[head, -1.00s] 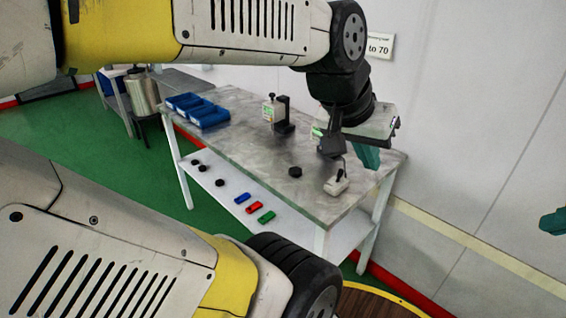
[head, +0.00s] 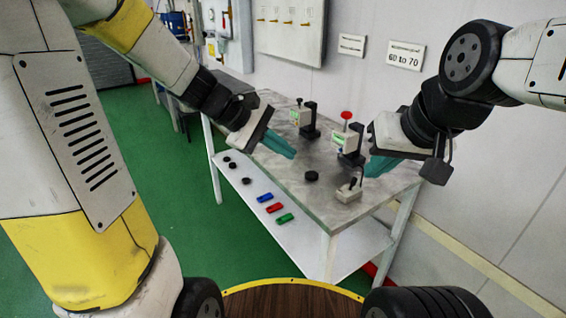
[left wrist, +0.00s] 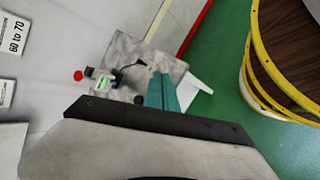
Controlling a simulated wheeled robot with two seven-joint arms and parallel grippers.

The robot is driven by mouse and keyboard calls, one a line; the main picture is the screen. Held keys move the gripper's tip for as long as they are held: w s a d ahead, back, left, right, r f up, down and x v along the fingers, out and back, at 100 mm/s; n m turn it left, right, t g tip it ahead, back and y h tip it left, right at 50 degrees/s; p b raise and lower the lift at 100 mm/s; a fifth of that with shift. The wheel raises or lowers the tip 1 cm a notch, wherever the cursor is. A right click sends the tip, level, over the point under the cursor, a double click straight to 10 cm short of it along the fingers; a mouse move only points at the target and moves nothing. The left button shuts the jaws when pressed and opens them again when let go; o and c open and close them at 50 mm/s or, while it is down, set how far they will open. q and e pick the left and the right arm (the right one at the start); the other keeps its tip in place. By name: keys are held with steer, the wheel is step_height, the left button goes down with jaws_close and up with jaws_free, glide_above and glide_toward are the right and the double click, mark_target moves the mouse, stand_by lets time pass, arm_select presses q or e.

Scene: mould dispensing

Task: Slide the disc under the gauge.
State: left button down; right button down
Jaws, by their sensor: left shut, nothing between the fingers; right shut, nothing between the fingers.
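A black disc (head: 312,176) lies flat on the grey tabletop, near its front edge. A gauge (head: 347,139) with a green display and black stand stands behind it, the disc apart from it. A second, similar gauge (head: 302,117) stands farther back. My left gripper (head: 291,153) is shut and empty above the table, left of the disc and apart from it. Its teal fingers (left wrist: 162,93) show in the left wrist view, along with a gauge (left wrist: 103,86). My right gripper (head: 371,170) is shut and empty, right of the near gauge; any gap between them is hard to judge.
A small white box with a black lever (head: 348,192) stands at the table's front right. A red knob (head: 346,115) rises behind the near gauge. The lower shelf (head: 340,255) holds black discs and blue, red and green blocks. A wall sign (head: 405,55) reads 60 to 70.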

arm_select(q)
steer(key=w+d+f+n+t+h, duration=0.1)
steer(key=w+f+n+t+h, duration=0.1)
steer(key=w+f+n, duration=0.8)
steer(key=n+t, duration=0.3)
steer(key=n, duration=0.3)
glide_toward(316, 173)
step_height(316, 173, down, 3)
steer(key=shift+w+r+y, duration=0.1)
steer(key=shift+y, duration=0.2)
steer(key=shift+w+d+f, duration=0.1)
steer(key=shift+d+f, duration=0.1)
steer(key=shift+d+f, duration=0.15)
steer(key=shift+d, duration=0.3)
steer(key=shift+w+d, duration=0.5)
steer(key=shift+d, duration=0.25)
steer(key=shift+w+d, duration=1.3)
steer(key=shift+d, duration=0.5)
steer(key=shift+w+d, duration=1.35)
steer(key=shift+d, duration=0.45)
steer(key=shift+w+d, duration=1.3)
steer(key=shift+d, duration=0.45)
steer(key=shift+a+f+v, duration=0.1)
steer(key=shift+f+v, duration=0.05)
steer(key=shift+v, duration=1.1)
steer(key=shift+a+f+v, duration=0.15)
steer(key=shift+v, duration=1.05)
steer(key=shift+a+f+v, duration=0.1)
steer(key=shift+f+v, duration=0.05)
steer(key=shift+v, duration=1.1)
